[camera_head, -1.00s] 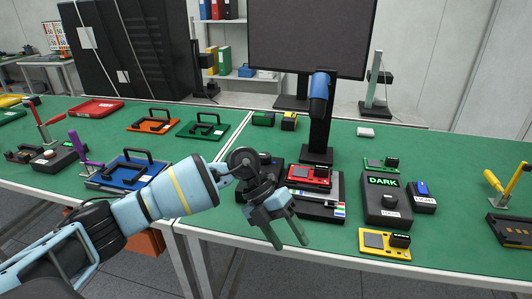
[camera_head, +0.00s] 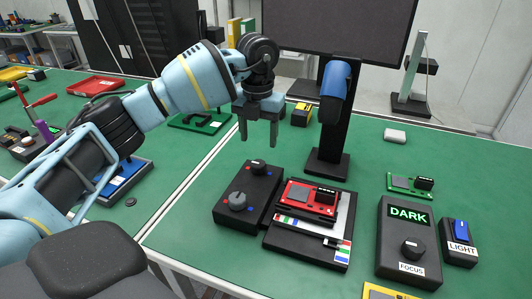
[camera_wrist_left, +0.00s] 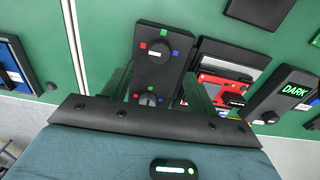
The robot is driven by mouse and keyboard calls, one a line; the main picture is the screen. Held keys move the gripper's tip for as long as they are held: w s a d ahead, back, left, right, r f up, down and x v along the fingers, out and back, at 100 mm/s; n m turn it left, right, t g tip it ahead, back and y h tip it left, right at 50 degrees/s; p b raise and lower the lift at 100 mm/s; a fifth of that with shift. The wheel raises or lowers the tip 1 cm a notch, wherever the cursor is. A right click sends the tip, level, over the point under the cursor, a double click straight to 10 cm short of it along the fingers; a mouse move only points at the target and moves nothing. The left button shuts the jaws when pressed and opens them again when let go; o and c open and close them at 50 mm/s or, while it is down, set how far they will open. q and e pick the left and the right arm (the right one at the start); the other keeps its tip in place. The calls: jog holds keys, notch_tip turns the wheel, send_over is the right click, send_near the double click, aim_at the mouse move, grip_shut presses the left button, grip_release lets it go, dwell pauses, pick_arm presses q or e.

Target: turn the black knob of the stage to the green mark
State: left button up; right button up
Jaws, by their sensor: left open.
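A black control box (camera_head: 247,195) with two knobs stands beside the stage (camera_head: 310,240). The black knob (camera_head: 258,166) with a pale top is at its far end. A grey knob (camera_head: 237,201) is nearer. In the left wrist view, the black knob (camera_wrist_left: 157,52) has a red mark (camera_wrist_left: 142,45) on its left, a green mark (camera_wrist_left: 163,33) on its far side and a blue mark (camera_wrist_left: 176,54) on its right. Its pointer direction is unclear. My left gripper (camera_head: 258,140) is open and empty, pointing down above the box's far end, apart from the knob. My right gripper is not shown.
A red board (camera_head: 310,197) lies on the stage. A black DARK display box (camera_head: 409,240), a LIGHT switch box (camera_head: 459,243) and a green board (camera_head: 408,185) are on the right. Bare table lies left of the control box.

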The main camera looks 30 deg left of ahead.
aim_at(258, 163)
pick_arm(q)
jog(key=shift+s, duration=0.2)
jog(key=shift+s+f, duration=0.15)
jog(key=shift+f, duration=0.05)
notch_tip(258, 163, down, 7)
jog(key=shift+f, duration=0.15)
jog(key=shift+c, duration=0.2)
jog(key=c, duration=1)
